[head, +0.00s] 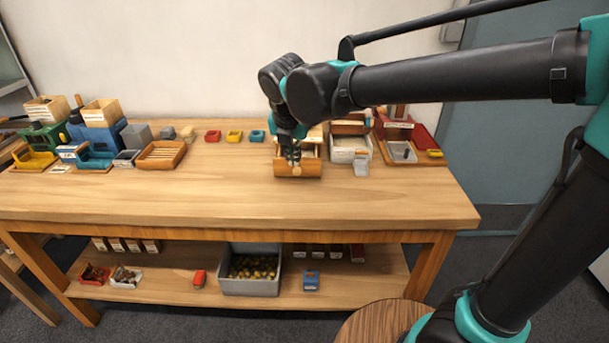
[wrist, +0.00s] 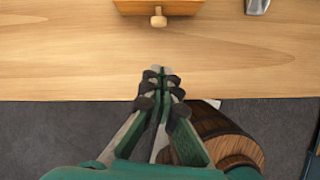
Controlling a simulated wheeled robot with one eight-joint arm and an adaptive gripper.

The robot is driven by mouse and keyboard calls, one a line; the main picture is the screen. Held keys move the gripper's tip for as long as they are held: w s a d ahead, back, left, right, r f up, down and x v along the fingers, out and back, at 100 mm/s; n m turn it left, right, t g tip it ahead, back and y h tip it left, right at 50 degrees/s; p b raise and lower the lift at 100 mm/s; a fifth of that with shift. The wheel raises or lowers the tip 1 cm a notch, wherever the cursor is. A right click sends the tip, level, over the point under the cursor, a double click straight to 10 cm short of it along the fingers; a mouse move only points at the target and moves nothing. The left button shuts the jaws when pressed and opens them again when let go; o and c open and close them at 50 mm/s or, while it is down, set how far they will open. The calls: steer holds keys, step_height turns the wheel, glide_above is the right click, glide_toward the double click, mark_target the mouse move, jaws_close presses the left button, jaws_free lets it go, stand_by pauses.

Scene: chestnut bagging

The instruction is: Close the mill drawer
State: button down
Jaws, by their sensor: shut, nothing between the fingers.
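The mill is a small wooden box (head: 314,133) toward the back of the table, partly hidden behind my arm. Its drawer (head: 312,170) has an orange-brown wooden front with a round pale knob (head: 296,171); the drawer appears pulled out toward the table's front. In the wrist view the drawer front (wrist: 185,6) is at the top edge, with its knob (wrist: 158,20) below. My gripper (wrist: 160,74) is shut and empty, its fingertips apart from the knob in that view. In the head view my gripper (head: 294,156) overlaps the drawer; the exact gap cannot be told.
A white container (head: 346,155) and a metal scoop (head: 361,165) stand to the right of the drawer. Small red, yellow and blue trays (head: 233,136) lie to the left. The table front (head: 230,205) is clear. A wooden barrel-like stool (wrist: 225,130) shows below the table edge.

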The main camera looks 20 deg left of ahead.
steer(key=shift+n, duration=0.9)
steer(key=x, duration=0.6)
steer(key=s+x, duration=0.1)
steer(key=x, duration=0.2)
steer(key=shift+a+f, duration=0.2)
steer(key=shift+f, duration=0.05)
steer(key=w, duration=0.3)
steer(key=shift+w+a+f, duration=0.1)
steer(key=shift+a+f, duration=0.1)
steer(key=shift+a, duration=0.05)
steer(key=shift+w+a, duration=0.1)
steer(key=shift+w, duration=0.4)
steer(key=shift+w, duration=0.1)
steer(key=w+a, duration=0.1)
steer(key=w, duration=0.6)
steer(key=w+a, duration=0.1)
steer(key=w, duration=0.2)
steer(key=shift+w+a, duration=0.35)
steer(key=shift+w, duration=0.05)
steer(key=shift+r, duration=0.1)
